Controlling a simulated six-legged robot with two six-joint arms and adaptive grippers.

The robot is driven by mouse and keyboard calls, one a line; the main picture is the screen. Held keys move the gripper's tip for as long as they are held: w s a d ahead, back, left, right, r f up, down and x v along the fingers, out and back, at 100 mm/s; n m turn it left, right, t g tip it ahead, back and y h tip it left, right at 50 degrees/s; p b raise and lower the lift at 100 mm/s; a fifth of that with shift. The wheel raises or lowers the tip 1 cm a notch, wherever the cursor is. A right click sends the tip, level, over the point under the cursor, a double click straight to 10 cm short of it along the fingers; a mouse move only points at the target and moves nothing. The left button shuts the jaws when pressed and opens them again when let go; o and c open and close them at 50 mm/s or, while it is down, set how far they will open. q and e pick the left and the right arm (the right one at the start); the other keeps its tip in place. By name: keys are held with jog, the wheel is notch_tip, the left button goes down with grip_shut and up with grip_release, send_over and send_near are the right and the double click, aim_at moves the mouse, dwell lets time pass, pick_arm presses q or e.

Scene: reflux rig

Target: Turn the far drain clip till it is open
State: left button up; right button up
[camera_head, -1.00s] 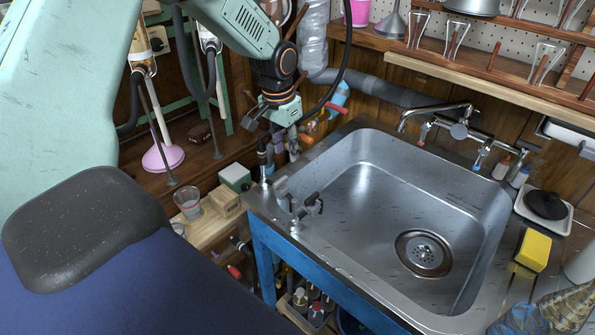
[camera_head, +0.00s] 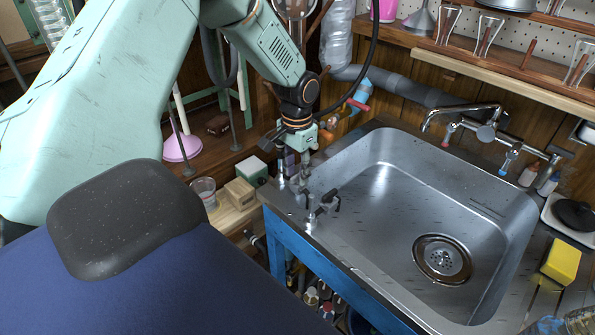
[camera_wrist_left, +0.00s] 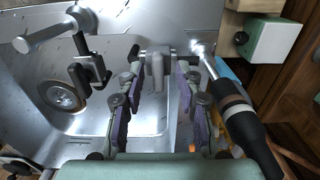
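The far drain clip (camera_wrist_left: 156,66) is a grey lever on a dark crossbar. In the left wrist view it lies between the tips of my left gripper (camera_wrist_left: 157,78), whose purple-padded fingers stand apart on either side of it. I cannot tell whether the pads touch it. In the head view my left gripper (camera_head: 301,166) points down over the sink's left rim and mostly hides this clip. The near drain clip (camera_head: 327,203), dark with a crossbar, stands closer on the same rim and also shows in the left wrist view (camera_wrist_left: 88,66). My right gripper is not in view.
The steel sink (camera_head: 385,220) has a round drain (camera_head: 442,259) and is clear inside. A black-handled fitting (camera_wrist_left: 243,118) stands close right of the gripper in the wrist view. A green-and-white box (camera_head: 251,171) and a cup (camera_head: 204,191) sit left. Taps (camera_head: 485,128) are behind.

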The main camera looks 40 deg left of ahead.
pick_arm(q)
jog(key=shift+d+r, duration=0.1)
jog(key=shift+d, duration=0.1)
jog(key=shift+c, duration=0.2)
jog(key=shift+w+a, duration=0.1)
jog(key=shift+a, duration=0.05)
jog(key=c, duration=0.4)
grip_shut()
